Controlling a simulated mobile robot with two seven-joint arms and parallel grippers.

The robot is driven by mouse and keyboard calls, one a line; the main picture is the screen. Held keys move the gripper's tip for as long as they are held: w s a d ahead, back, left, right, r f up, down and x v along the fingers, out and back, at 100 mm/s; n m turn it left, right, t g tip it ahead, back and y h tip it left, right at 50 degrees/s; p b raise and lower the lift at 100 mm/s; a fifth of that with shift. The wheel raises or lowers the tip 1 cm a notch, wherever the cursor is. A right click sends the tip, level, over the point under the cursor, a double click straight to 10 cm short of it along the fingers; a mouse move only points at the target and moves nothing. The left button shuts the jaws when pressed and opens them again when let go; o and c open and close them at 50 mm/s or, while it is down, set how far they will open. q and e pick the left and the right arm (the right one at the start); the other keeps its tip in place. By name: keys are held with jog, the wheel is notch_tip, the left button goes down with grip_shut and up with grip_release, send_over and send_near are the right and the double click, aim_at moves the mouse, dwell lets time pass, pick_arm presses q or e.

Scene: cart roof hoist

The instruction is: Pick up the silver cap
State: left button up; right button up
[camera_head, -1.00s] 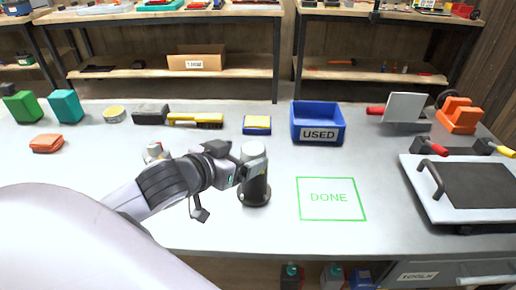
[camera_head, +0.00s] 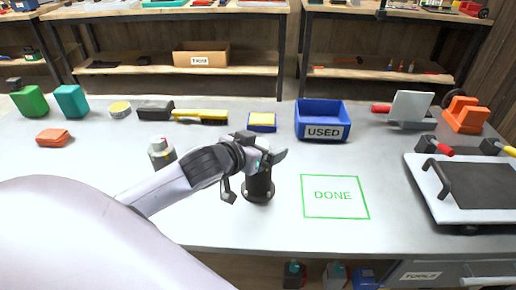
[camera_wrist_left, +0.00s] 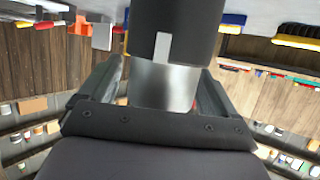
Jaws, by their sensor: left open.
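The silver cap (camera_wrist_left: 160,86) shows in the left wrist view as a smooth metal cylinder against a black body (camera_wrist_left: 172,28). In the head view the black body (camera_head: 258,184) stands upright on a dark round base on the table, and my gripper hides most or all of the cap. My left gripper (camera_head: 266,152) is at the top of this body. In the left wrist view its open fingers stand on either side of the cap, with a gap visible at the left. Whether a finger touches the cap is unclear. My right gripper is out of view.
A grey canister (camera_head: 160,152) stands left, close to my left forearm. The blue USED bin (camera_head: 322,132), a sponge (camera_head: 262,127) and a yellow brush (camera_head: 200,117) lie behind. The green DONE square (camera_head: 335,208) at right is empty. A white-framed panel (camera_head: 430,195) lies far right.

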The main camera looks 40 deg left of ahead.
pick_arm(q)
jog(key=c, duration=1.1)
jog(key=shift+o, duration=0.2)
jog(key=shift+r, duration=0.1)
